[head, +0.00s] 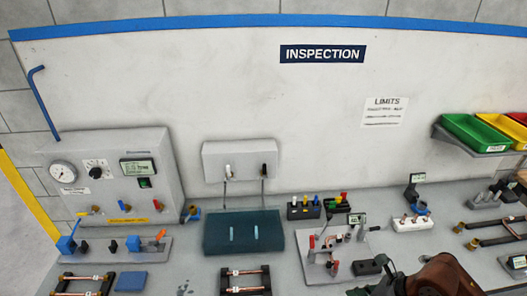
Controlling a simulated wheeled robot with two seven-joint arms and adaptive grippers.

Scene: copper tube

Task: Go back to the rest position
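A brown and dark part of my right arm shows at the bottom edge, right of centre, over the front of the bench. Dark parts at its left end may belong to my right gripper, but its fingers cannot be made out and whether it is open or shut cannot be told. My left arm and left gripper are out of the picture. Copper tubes (246,290) lie across a black rack at the bottom centre. More copper tubes (82,278) lie on another black rack at the lower left.
A grey gauge panel (108,180) stands at the left, with a blue clamp fixture before it. A dark teal tray (243,232) sits mid-bench. A metal plate with red-handled clamps (330,252) is near my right arm. Green and yellow bins (478,133) hang at the right.

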